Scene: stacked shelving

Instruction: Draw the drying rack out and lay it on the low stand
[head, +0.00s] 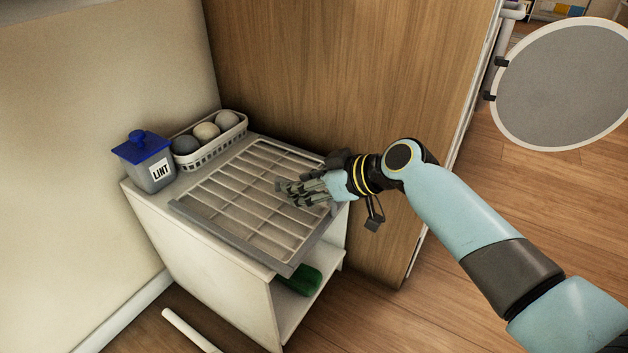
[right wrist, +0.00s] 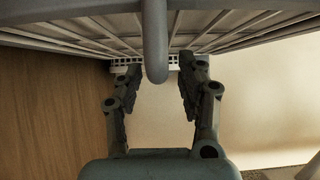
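The drying rack (head: 250,198), a pale slatted frame with a grey edge, lies flat on top of the white low stand (head: 222,275). Its slats also show across the top of the right wrist view (right wrist: 230,30). My right gripper (head: 285,190) is over the rack's right part with its fingers pointing left. In the right wrist view its two fingers (right wrist: 160,80) are apart, with nothing clearly clamped between them. A grey rounded bar (right wrist: 156,45) hangs in front of them; I cannot tell what it belongs to. My left gripper is not in view.
A grey lint bin (head: 150,168) with a blue lid and a white basket (head: 222,143) of balls stand at the stand's back. A green item (head: 300,280) sits on its lower shelf. A wooden panel (head: 350,80) rises behind. A round grey panel (head: 565,85) is at upper right.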

